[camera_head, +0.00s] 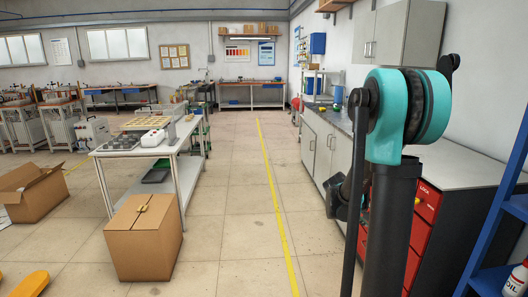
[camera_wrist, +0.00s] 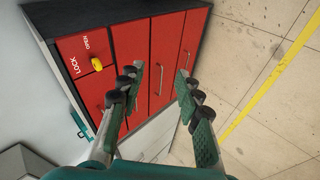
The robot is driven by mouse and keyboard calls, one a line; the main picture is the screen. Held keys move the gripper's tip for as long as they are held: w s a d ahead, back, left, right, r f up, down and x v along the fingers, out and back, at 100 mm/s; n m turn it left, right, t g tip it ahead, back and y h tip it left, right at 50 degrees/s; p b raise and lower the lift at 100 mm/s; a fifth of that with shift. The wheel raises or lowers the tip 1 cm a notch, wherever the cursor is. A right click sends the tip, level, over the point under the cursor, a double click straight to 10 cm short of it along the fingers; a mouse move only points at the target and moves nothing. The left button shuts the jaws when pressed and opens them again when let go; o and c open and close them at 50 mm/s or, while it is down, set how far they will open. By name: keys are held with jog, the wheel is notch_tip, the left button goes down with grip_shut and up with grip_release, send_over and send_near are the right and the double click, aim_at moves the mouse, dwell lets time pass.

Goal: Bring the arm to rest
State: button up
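My gripper (camera_wrist: 158,97) shows in the wrist view with its two green-padded fingers spread wide apart and nothing between them. Beyond the fingers is a red drawer cabinet (camera_wrist: 135,45), seen tilted, with a yellow knob (camera_wrist: 97,64) beside the words LOCK and OPEN. No contact between the fingers and the cabinet is visible. In the head view my arm stands upright at the right, in front of the same cabinet, whose red drawers (camera_head: 424,207) show partly behind it. The gripper itself cannot be made out in the head view.
A white worktable (camera_head: 162,152) with trays stands left of centre. A closed cardboard box (camera_head: 145,240) and an open one (camera_head: 38,190) sit on the floor. A blue shelf (camera_head: 498,205) is close at the right. The tiled floor around the yellow line (camera_head: 270,180) is clear.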

jog(key=s+a+f+y, duration=0.2)
jog(key=s+a+y, duration=0.2)
jog(key=s+a, duration=0.6)
jog(key=s+a+f+y, duration=0.3)
jog(key=s+a+y, duration=0.1)
jog(key=s+a, duration=0.7)
jog(key=shift+s+f+t, duration=0.15)
jog(key=shift+s+t, duration=0.25)
jog(key=shift+s, duration=0.5)
jog(key=shift+c, duration=0.2)
